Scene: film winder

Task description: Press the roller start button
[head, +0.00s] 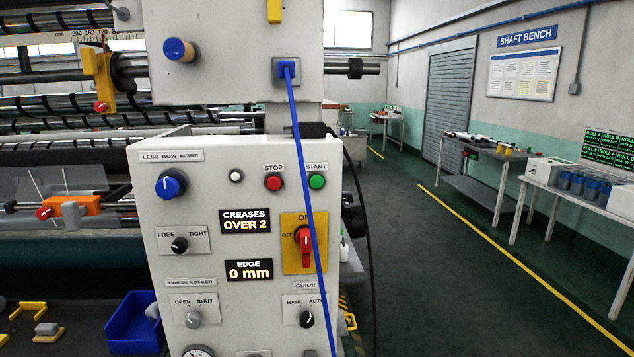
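The green start button (316,181) sits under the START label (316,166) at the upper right of the white control panel (210,260). The red stop button (273,183) is to its left under the STOP label. A blue cable (305,205) hangs in front of the panel, just left of the green button, which shows clearly. Neither of my grippers is in view.
A red rotary switch (304,245) on a yellow plate is below the buttons. Knobs and two lit displays, "OVER 2" (245,221) and "0 mm" (249,270), fill the panel. Winder rollers (60,155) lie left. The floor (440,270) at right is clear.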

